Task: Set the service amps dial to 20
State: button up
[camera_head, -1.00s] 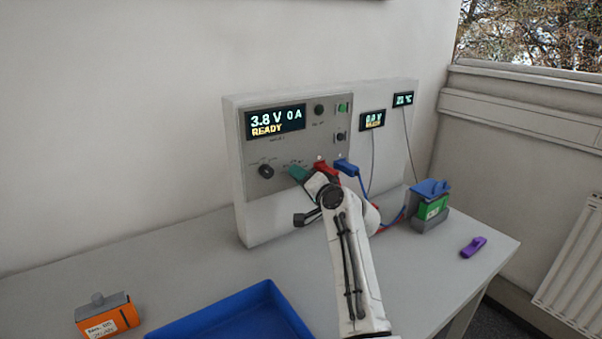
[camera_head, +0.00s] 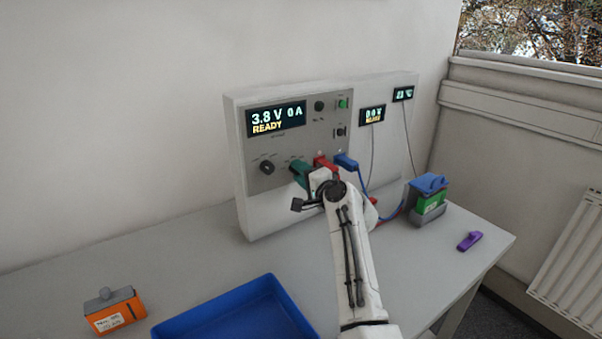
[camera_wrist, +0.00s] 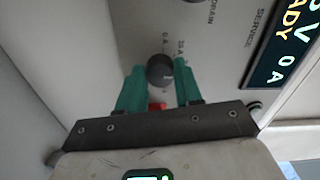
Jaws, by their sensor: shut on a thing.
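The service panel (camera_head: 259,185) is the grey front plate of the white cycler cabinet. My gripper (camera_head: 300,172) is at its lower middle, and its green fingers hide the amps dial in the head view. In the wrist view my gripper (camera_wrist: 158,82) has one finger on each side of the round black amps dial (camera_wrist: 160,70) and is shut on it. The display (camera_head: 277,118) reads 3.8 V, 0 A, READY.
Another black knob (camera_head: 267,168) is left of my gripper. A red plug (camera_head: 325,162) and a blue plug (camera_head: 346,162) sit close on its right. A blue tray (camera_head: 240,312), an orange battery (camera_head: 114,315), a green battery (camera_head: 429,202) and a purple object (camera_head: 469,241) are on the table.

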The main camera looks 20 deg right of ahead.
jog(key=shift+d, duration=0.1)
jog(key=o, duration=1)
jog(key=shift+o, duration=0.2)
jog(key=shift+s, duration=0.1)
jog(key=v, duration=1)
jog(key=shift+s+b, duration=0.3)
jog(key=shift+d, duration=0.1)
